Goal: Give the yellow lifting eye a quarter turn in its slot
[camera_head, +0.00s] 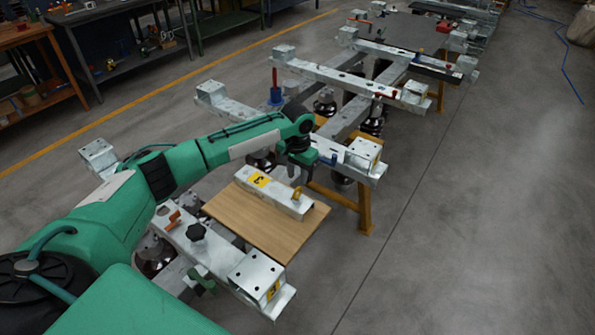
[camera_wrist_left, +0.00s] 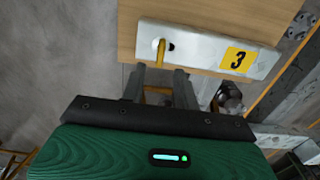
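The yellow lifting eye (camera_head: 297,193) stands at the right end of a pale metal block (camera_head: 270,192) on a wooden board. My right gripper is not in view.
The wooden board (camera_head: 248,222) lies between metal frame beams. A beam with a black knob (camera_head: 197,232) runs in front, and another beam end (camera_head: 363,154) stands close to my left wrist. An orange trestle (camera_head: 365,205) stands behind. The floor at right is clear.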

